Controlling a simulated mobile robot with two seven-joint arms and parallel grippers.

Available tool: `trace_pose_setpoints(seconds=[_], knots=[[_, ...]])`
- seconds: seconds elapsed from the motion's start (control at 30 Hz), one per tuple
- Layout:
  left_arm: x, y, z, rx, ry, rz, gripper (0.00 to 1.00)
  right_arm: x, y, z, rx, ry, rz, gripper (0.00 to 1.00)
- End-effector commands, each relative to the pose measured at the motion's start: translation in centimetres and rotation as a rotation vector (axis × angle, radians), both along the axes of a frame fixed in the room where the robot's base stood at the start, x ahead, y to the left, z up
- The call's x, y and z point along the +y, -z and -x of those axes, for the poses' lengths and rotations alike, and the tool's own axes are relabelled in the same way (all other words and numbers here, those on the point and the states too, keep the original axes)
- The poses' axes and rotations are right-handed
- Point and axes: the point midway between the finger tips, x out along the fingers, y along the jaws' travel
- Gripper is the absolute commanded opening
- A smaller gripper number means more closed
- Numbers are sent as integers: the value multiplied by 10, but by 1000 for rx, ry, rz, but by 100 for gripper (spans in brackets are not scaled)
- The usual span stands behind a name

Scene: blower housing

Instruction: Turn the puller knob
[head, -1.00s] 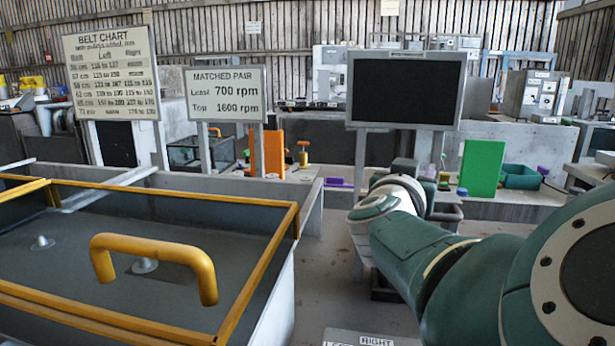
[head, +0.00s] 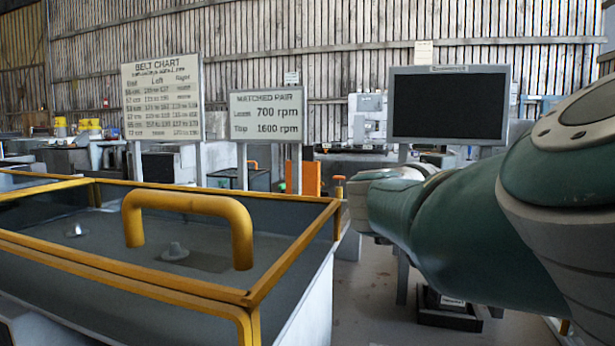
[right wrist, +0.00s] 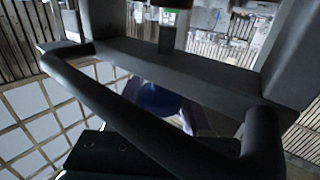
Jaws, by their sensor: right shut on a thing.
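In the right wrist view a dark blue rounded knob (right wrist: 158,97) shows behind a black bar, partly hidden and in shadow. It looks like the puller knob, but this is not certain. My right gripper (right wrist: 160,105) has pale fingers on both sides of it and is shut on it. In the head view my right arm reaches in from the right, and its gripper is hidden beyond the forearm. My left gripper is in neither view.
An open grey housing with a yellow rim (head: 290,255) fills the left of the head view. Behind stand a belt chart (head: 162,97), an rpm sign (head: 267,116) and a dark screen (head: 448,104).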

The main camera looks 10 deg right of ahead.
Motion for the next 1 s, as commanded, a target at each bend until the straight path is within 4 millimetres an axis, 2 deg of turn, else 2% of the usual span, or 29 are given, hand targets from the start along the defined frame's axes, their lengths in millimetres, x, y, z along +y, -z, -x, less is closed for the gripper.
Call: trace_pose_setpoints(seconds=[0.1, 0.13, 0.37, 0.8, 0.87, 1.0], knots=[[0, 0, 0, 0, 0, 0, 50, -1, -1, 0, -1, 1, 1, 0], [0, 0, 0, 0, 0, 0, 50, -1, -1, 0, -1, 1, 1, 50], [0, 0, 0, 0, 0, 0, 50, -1, -1, 0, -1, 1, 1, 76], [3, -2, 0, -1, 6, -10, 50, 0, -3, 0, -1, 0, 1, 78], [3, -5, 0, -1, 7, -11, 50, 0, -8, 0, -3, 0, 0, 78], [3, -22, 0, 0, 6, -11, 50, 0, -35, 0, -5, 1, 0, 78]])
